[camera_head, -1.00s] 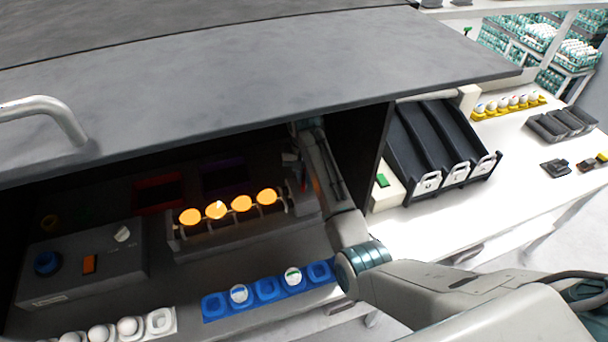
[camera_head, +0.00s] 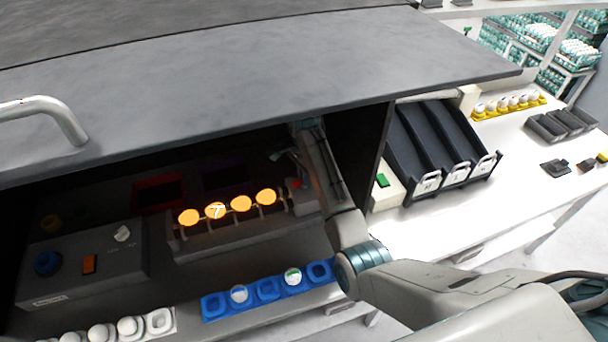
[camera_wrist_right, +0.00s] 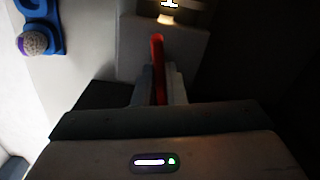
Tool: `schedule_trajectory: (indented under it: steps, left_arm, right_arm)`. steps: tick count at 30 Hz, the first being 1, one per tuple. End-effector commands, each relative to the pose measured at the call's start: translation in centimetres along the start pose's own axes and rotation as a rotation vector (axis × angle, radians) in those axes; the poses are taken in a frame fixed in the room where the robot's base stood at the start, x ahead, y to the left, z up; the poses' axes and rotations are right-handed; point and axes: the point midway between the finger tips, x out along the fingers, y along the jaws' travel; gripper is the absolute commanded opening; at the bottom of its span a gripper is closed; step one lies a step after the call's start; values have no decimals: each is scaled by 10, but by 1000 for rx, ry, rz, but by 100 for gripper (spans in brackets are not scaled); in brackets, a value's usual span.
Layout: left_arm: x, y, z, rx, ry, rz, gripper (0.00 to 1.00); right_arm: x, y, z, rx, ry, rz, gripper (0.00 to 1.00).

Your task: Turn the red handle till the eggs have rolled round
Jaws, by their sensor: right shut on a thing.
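Several eggs (camera_head: 215,210) glow orange in a row on the roller rack (camera_head: 205,242) inside the dark cabinet. The second from the left bears a pale mark on its visible face. The red handle (camera_head: 298,183) is at the rack's right end, small and dim in the head view. In the right wrist view the red handle (camera_wrist_right: 157,58) stands up between the two fingers. My right gripper (camera_wrist_right: 159,88) is shut on it; it also shows in the head view (camera_head: 290,164), partly lost in shadow. My left gripper is not in view.
A grey control box (camera_head: 85,263) with a blue knob stands left of the rack. A blue tray (camera_head: 267,289) with two eggs and a white egg tray (camera_head: 160,320) lie in front. The cabinet hood (camera_head: 260,75) hangs overhead; black chutes (camera_head: 440,145) stand at right.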

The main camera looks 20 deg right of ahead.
Motion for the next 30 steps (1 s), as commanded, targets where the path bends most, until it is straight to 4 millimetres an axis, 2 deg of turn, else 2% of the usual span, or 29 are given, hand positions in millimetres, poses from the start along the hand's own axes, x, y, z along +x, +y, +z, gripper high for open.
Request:
schedule_trajectory:
  steps: [15,22,30]
  left_arm:
    - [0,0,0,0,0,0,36]
    - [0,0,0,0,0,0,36]
    - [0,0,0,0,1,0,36]
  right_arm:
    - [0,0,0,463,1,-1,0]
    - [0,0,0,603,1,-1,0]
    - [0,0,0,686,1,-1,0]
